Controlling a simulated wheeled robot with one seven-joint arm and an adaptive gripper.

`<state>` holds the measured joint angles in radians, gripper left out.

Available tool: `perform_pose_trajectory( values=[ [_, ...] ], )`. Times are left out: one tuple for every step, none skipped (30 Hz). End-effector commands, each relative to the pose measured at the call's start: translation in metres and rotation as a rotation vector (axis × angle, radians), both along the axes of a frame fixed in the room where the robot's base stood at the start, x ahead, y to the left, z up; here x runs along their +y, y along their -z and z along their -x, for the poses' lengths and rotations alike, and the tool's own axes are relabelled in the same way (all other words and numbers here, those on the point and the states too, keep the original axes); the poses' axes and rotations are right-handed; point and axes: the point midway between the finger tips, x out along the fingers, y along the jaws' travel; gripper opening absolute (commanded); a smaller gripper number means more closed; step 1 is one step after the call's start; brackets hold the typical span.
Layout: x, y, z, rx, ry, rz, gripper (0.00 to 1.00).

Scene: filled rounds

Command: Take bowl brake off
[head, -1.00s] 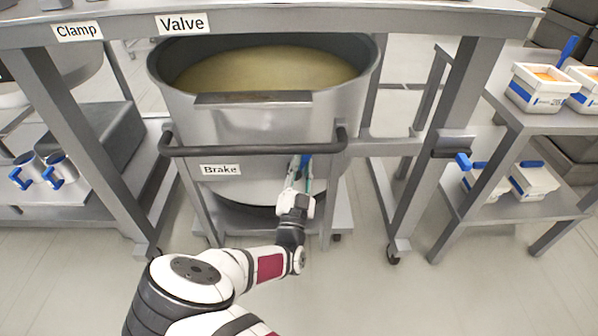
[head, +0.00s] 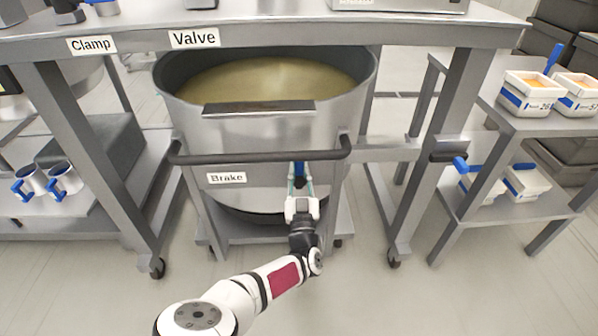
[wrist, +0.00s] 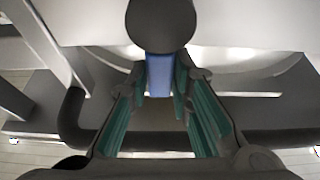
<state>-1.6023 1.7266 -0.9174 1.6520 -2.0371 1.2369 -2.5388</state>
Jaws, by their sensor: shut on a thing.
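The bowl (head: 345,110) is a big grey steel vessel with yellowish contents, on a wheeled frame under the table. A white "Brake" label (head: 227,178) is on its front at the left. The blue brake lever (head: 299,172) is upright at the bowl's front, right of the label and just below the dark push bar (head: 262,158). My gripper (head: 299,187) is shut on this lever. In the wrist view, the blue lever (wrist: 159,76) stands between the teal fingers of my gripper (wrist: 160,88), with a dark round knob (wrist: 161,25) beyond it.
The table (head: 350,34) spans above the bowl, with "Clamp" (head: 92,45) and "Valve" (head: 194,38) labels. A side shelf (head: 530,122) with white tubs stands at the right. Blue-handled jugs (head: 65,180) are on the lower left shelf. The floor in front is clear.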

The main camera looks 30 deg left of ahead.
Motion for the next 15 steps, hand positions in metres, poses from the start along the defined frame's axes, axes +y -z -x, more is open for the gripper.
perform_pose_trajectory(
  values=[
    [0.0009, 0.0034, 0.0011, 0.003, -0.002, 0.008, 0.0],
    [0.0009, 0.0034, 0.0011, 0.004, -0.002, 0.009, 0.0],
    [0.001, 0.0034, 0.0011, 0.004, -0.002, 0.009, 0.0],
    [0.001, 0.0035, 0.0011, 0.004, -0.002, 0.009, 0.0],
    [0.001, 0.0035, 0.0011, 0.004, -0.002, 0.009, 0.0],
    [0.0011, 0.0035, 0.0011, 0.004, -0.002, 0.009, 0.0],
    [0.0011, 0.0035, 0.0011, 0.004, -0.002, 0.009, 0.0],
    [0.0012, 0.0036, 0.0013, 0.004, -0.002, 0.009, 0.0],
    [0.0012, 0.0036, 0.0013, 0.004, -0.002, 0.009, 0.27],
    [0.0013, 0.0034, 0.0013, 0.004, -0.002, 0.009, 0.33],
    [0.0012, 0.0032, 0.0012, 0.003, -0.002, 0.008, 0.4],
    [0.0012, 0.0029, 0.0011, 0.002, -0.002, 0.008, 0.4],
    [0.0011, 0.0025, 0.0011, 0.002, -0.002, 0.008, 0.4],
    [0.001, 0.0023, 0.001, 0.002, -0.002, 0.006, 0.4],
    [0.0009, 0.0021, 0.0008, 0.002, -0.002, 0.006, 0.4]
  ],
)
